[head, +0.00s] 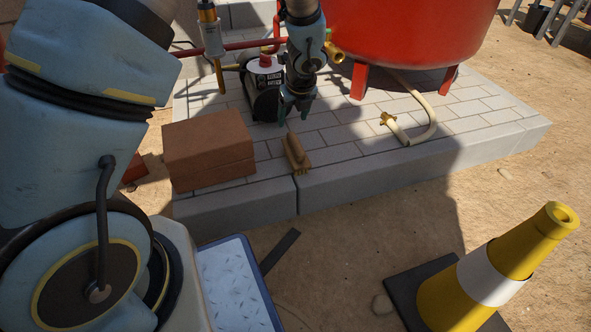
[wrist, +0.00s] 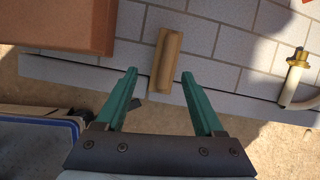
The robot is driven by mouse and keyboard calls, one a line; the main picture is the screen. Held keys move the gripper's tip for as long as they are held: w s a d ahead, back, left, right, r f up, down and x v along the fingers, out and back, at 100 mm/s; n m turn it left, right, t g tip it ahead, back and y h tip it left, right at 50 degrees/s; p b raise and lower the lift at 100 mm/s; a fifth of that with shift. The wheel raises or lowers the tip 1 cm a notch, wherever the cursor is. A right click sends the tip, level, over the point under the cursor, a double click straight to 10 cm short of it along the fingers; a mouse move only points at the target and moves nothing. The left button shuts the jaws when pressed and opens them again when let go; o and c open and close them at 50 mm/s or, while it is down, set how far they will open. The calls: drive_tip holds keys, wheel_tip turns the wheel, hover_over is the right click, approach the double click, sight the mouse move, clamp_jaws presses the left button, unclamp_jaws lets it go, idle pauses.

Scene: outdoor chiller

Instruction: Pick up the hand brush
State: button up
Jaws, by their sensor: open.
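The hand brush (head: 297,153) is a small brown wooden piece lying on the grey paved plinth, near its front edge. In the wrist view the brush (wrist: 167,58) lies lengthwise just ahead of my gripper, roughly between the lines of its two fingers. My gripper (head: 296,112) points down above the plinth, behind the brush in the head view. In the wrist view my gripper (wrist: 160,86) shows two green fingers spread apart with nothing held between them. The gap in height between the fingertips and the brush is hard to tell.
A brown box-like block (head: 208,150) stands left of the brush. A dark pump (head: 264,88) and a red tank (head: 400,35) stand behind. A cream hose with a brass fitting (head: 388,120) lies to the right. A yellow and white cone (head: 490,275) stands on the ground.

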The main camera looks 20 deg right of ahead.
sight(296, 143)
drive_tip(key=f, duration=0.1)
drive_tip(key=d+m, duration=0.1)
drive_tip(key=f, duration=0.1)
drive_tip(key=shift+s+d+f+b, duration=0.3)
drive_tip(key=shift+b, duration=0.1)
drive_tip(key=shift+f, duration=0.3)
drive_tip(key=b+x, duration=0.2)
drive_tip(key=x, duration=0.3)
drive_tip(key=shift+b, duration=0.3)
drive_tip(key=shift+b+x, duration=1.8)
drive_tip(key=shift+x, duration=0.7)
drive_tip(key=shift+d+f, duration=0.1)
drive_tip(key=shift+f, duration=0.05)
clamp_jaws()
